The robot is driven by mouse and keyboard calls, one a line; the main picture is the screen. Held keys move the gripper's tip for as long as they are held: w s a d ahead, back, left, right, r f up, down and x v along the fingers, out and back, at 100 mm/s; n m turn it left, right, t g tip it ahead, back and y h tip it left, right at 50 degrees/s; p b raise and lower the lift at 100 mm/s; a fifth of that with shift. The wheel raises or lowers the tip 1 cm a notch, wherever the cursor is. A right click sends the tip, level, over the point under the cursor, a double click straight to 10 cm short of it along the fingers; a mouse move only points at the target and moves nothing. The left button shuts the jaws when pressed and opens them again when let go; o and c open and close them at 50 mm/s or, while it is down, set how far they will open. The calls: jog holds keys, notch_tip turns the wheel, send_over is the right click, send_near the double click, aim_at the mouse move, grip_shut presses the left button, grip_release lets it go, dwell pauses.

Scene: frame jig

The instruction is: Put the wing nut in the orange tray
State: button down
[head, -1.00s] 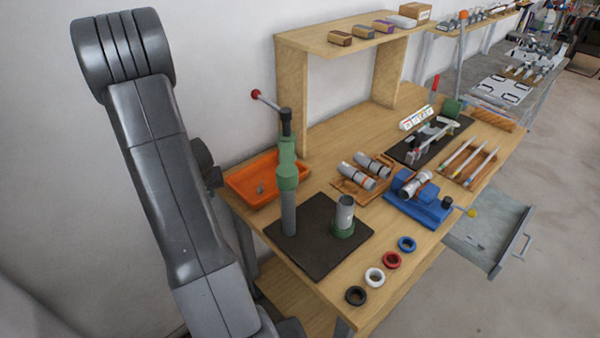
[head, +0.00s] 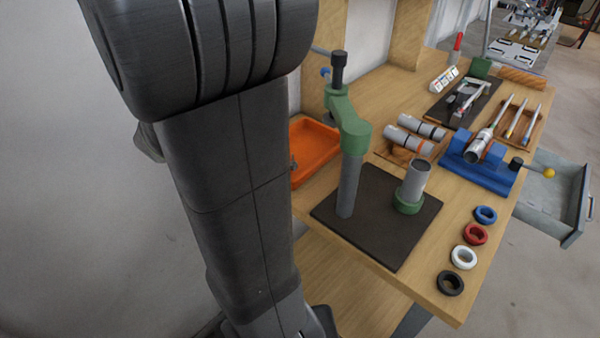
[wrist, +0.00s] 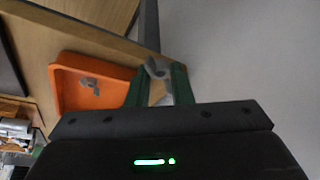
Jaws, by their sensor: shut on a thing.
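The orange tray (head: 318,150) sits at the left back edge of the wooden bench in the head view, partly hidden by my arm. It also shows in the wrist view (wrist: 68,95). A small grey metal piece (wrist: 89,84) lies inside it. My gripper (wrist: 158,76) has green fingers and is shut on a grey metal piece, the wing nut (wrist: 157,68), partly hidden between the fingers. In the wrist view they are just right of the tray, beside its rim; their height over it is unclear. My gripper is hidden in the head view.
A green press (head: 347,130) stands on a dark mat (head: 385,238) right of the tray. Coloured rings (head: 463,257) line the front edge. A blue fixture (head: 478,172) and an open drawer (head: 560,190) lie farther right. A wooden shelf post (head: 410,35) rises behind.

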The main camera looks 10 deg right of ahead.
jog(key=s+d+f+m+b, duration=0.1)
jog(key=s+f+m+b, duration=0.15)
jog(key=s+b, duration=0.5)
jog(key=p, duration=1)
send_over(308, 144)
jog(key=s, duration=0.2)
jog(key=shift+a+f+h, duration=0.15)
jog(key=shift+a+h, duration=0.25)
jog(key=shift+a, duration=0.05)
jog(key=shift+w+d+f+b, duration=0.15)
jog(key=shift+f+b, duration=0.4)
jog(key=shift+f, duration=0.35)
jog(key=shift+w+f+b, duration=0.1)
jog(key=shift+f+b, duration=0.45)
jog(key=shift+f, duration=0.35)
jog(key=shift+f, duration=0.2)
jog(key=c, duration=1.3)
grip_release()
jog(key=shift+r, duration=0.15)
